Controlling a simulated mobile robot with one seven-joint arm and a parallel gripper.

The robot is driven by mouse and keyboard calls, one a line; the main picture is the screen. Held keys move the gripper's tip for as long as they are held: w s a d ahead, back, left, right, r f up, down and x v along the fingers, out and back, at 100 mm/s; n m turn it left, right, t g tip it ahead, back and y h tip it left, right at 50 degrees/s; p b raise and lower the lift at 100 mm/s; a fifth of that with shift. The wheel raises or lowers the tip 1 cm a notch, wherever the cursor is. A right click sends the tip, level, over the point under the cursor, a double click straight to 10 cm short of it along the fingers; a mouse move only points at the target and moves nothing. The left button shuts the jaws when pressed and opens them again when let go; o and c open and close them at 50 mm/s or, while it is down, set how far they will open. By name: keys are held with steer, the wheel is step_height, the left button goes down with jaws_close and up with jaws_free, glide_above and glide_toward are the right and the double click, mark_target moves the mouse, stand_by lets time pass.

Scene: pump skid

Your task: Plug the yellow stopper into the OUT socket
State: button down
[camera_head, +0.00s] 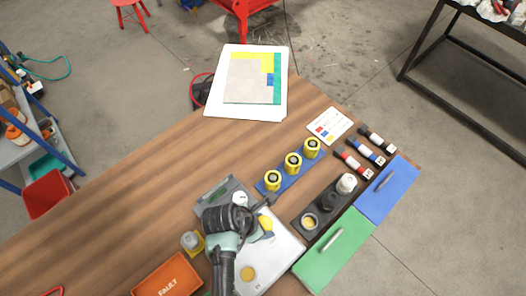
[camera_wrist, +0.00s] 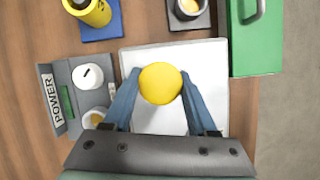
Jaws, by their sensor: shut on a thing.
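My gripper (camera_wrist: 160,88) is shut on the yellow stopper (camera_wrist: 160,82), which shows as a round yellow top between its two blue-grey fingers in the wrist view. In the head view the stopper (camera_head: 265,222) is a small yellow patch beside my dark wrist. It is over the pale plate (camera_wrist: 208,72); I cannot tell whether it touches anything below. Another yellow disc (camera_head: 248,273) shows on the plate in the head view. No OUT label is legible, and I cannot make out the OUT socket.
A grey POWER panel (camera_wrist: 63,92) with a white knob (camera_wrist: 87,77) lies left of the gripper. The upper-left wood is clear.

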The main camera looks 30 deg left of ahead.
steer(key=shift+c, duration=0.6)
jaws_free()
steer(key=v, duration=1.3)
